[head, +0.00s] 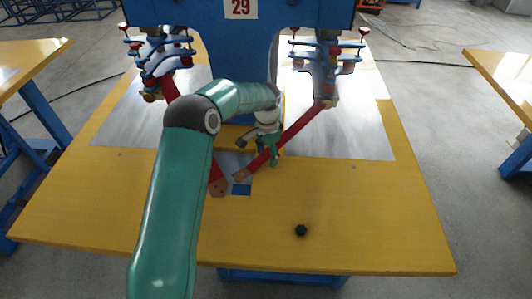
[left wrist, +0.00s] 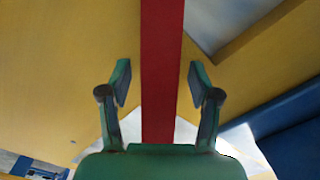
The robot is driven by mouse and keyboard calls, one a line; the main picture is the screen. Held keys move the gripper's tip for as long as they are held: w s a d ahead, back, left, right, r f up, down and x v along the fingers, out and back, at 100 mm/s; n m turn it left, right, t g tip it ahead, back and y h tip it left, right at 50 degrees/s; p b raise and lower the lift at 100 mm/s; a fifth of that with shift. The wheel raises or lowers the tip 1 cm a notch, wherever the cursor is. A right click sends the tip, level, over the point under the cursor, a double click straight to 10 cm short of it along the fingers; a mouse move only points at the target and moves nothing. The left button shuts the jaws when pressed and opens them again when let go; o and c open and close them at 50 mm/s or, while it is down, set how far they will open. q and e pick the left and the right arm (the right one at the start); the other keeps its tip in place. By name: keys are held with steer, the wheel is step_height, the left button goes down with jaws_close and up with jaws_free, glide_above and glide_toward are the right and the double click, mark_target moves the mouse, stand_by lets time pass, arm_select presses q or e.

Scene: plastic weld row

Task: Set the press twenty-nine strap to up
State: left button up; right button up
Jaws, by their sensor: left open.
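In the left wrist view a red strap (left wrist: 162,40) runs between the open fingers of my left gripper (left wrist: 160,78), with a gap on each side. My right gripper is not in view.
The yellow table (head: 350,215) has grey metal sheets (head: 345,135) on both sides. A black knob (head: 301,230) stands near its front edge. Blue and red clamp fittings (head: 328,60) hang from the press at both sides. The front right of the table is mostly clear.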

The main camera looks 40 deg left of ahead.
arm_select(q)
steer(key=shift+c, duration=0.3)
jaws_close()
